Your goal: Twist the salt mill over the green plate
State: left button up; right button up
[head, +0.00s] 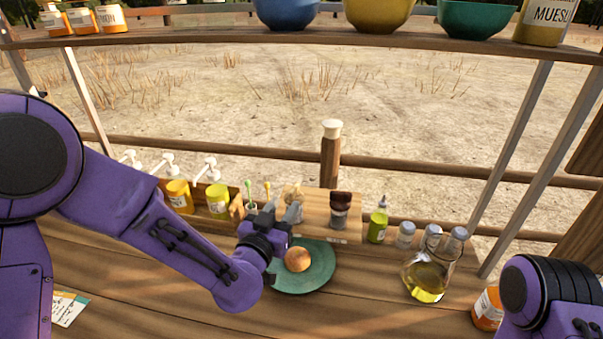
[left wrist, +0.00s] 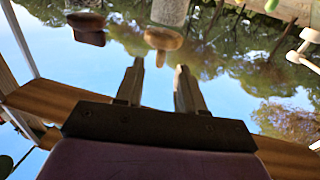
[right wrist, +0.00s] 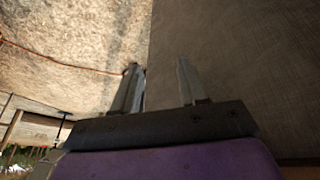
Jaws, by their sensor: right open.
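The mill with a light wooden top and pale contents (head: 293,193), which I take for the salt mill, stands upright behind the green plate (head: 322,279), partly hidden by my left gripper (head: 282,211). In the left wrist view the mill (left wrist: 164,39) appears upside down, beyond the fingertips and apart from them. My left gripper (left wrist: 159,75) is open and empty, in front of the mill and over the plate's back left edge. A round brown item (head: 298,259) lies on the plate. My right gripper (right wrist: 157,78) is open and empty, and hidden in the head view.
A dark-topped mill (head: 340,206) stands right of the pale one. Further right are a green bottle (head: 378,222), grey-capped shakers and an oil bottle (head: 427,277). Yellow jars (head: 218,200) stand left. A shelf (head: 300,40) with bowls spans above. The front counter is mostly clear.

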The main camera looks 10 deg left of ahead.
aim_at(298, 183)
pick_arm(q)
jog(key=w, duration=0.1)
jog(key=w+r+p, duration=0.1)
jog(key=w+p, duration=0.1)
jog(key=shift+w+d+r, duration=0.1)
jog(key=shift+d+r, duration=0.1)
jog(key=shift+d, duration=0.1)
jog(key=w, duration=0.2)
jog(key=w+p, duration=0.1)
jog(key=w, duration=0.1)
jog(key=w+f+p, duration=0.1)
jog(key=w, duration=0.1)
jog(key=shift+d, duration=0.35)
jog(key=shift+s+d+r, duration=0.1)
jog(key=shift+s+r, duration=0.05)
jog(key=shift+s, duration=0.15)
grip_shut()
pick_arm(e)
jog(key=r, duration=0.2)
jog(key=s+r, duration=0.1)
jog(key=r, duration=0.1)
jog(key=shift+r, duration=0.15)
